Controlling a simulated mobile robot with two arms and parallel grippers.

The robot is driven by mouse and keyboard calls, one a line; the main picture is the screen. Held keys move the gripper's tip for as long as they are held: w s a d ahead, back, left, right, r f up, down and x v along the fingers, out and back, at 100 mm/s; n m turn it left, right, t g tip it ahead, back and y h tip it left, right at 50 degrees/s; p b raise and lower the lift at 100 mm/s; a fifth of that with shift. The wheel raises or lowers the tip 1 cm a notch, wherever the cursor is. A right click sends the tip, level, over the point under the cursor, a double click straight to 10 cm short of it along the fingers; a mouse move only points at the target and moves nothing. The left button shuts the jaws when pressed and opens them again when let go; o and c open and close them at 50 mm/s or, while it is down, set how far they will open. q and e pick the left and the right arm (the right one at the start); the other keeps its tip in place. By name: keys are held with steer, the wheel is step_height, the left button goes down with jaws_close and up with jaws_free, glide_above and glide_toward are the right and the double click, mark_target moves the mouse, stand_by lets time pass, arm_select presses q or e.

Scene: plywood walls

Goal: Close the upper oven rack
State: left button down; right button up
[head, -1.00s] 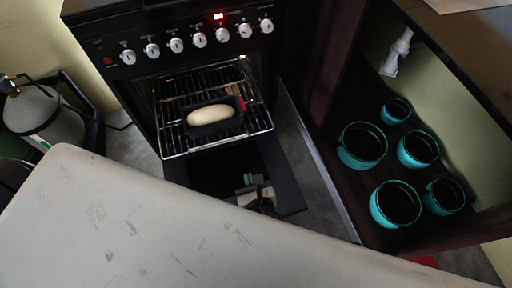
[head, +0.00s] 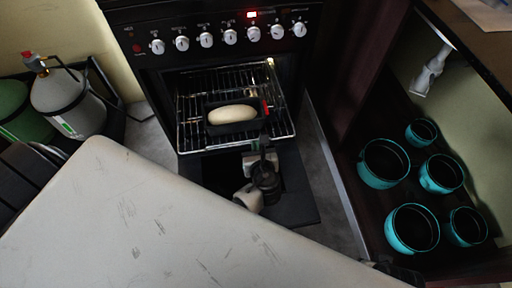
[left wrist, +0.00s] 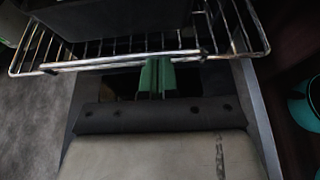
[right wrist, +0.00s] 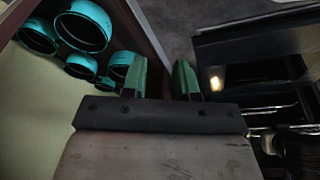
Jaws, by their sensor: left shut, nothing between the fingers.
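The oven rack (head: 188,127) is a wire shelf slid out of the black oven (head: 150,75), above the lowered oven door (head: 300,200). A dark pan with a pale loaf (head: 232,115) sits on it. My left gripper (head: 264,148) is shut and empty at the rack's front edge, right of its middle. In the left wrist view its green fingertips (left wrist: 156,62) are close to the front bar (left wrist: 110,62); I cannot tell whether they touch.
A cabinet with several teal pots (head: 412,228) stands right of the oven. Gas cylinders (head: 68,105) stand at the left. A scratched pale surface (head: 130,220) fills the foreground. A strip of floor (head: 325,170) is clear between oven and cabinet.

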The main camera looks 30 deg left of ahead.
mark_target(243, 92)
arm_select(q)
steer(key=shift+w+a, duration=0.1)
arm_select(e)
steer(key=shift+r, duration=0.1)
